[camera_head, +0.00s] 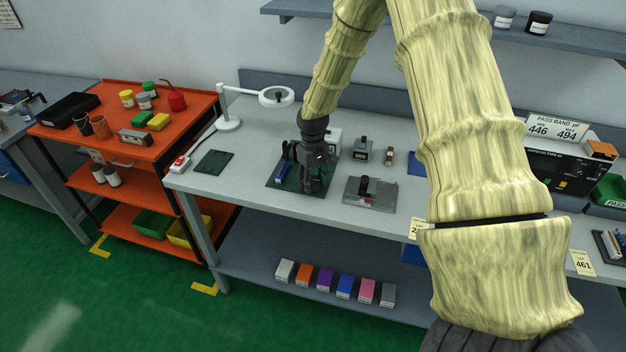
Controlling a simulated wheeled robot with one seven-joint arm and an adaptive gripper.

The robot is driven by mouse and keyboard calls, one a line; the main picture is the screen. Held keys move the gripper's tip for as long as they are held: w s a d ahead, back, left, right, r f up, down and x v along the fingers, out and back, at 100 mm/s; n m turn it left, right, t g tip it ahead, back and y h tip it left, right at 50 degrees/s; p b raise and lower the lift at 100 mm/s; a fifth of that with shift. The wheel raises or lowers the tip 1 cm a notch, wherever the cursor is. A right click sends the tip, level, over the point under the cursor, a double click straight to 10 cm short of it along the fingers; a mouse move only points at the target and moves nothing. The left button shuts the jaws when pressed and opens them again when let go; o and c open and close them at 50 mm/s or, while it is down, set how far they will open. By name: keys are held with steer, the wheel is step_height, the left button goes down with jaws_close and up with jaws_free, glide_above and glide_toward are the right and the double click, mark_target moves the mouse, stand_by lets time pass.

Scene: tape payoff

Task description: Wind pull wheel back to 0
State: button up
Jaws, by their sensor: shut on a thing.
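My gripper (314,178) points down over a dark green base plate (277,183) on the grey bench. It is shut on a part of the dark fixture that stands on this plate, apparently the pull wheel. The wheel and the fingertips are too dark and small to make out, and the gripper covers much of the fixture. A blue piece (281,170) shows on the plate just left of the gripper. No scale or 0 mark of the wheel is readable from here.
A grey block with a black handle (370,194) stands right of the plate. A magnifier lamp (228,122) and a flat green board (214,162) are left. My arm hides the bench's right middle.

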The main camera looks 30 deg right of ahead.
steer(key=shift+n, duration=0.3)
steer(key=n, duration=0.3)
steer(key=shift+r+n, duration=0.1)
steer(key=shift+n, duration=0.3)
steer(key=n, duration=0.3)
steer(key=shift+n+p, duration=0.3)
steer(key=shift+p, duration=0.05)
steer(key=n, duration=0.3)
steer(key=shift+n, duration=0.3)
steer(key=shift+w+n+p, duration=0.1)
steer(key=shift+n+p, duration=0.45)
steer(key=shift+n, duration=1.35)
steer(key=o, duration=0.9)
steer(key=shift+d, duration=0.1)
steer(key=shift+o, duration=0.7)
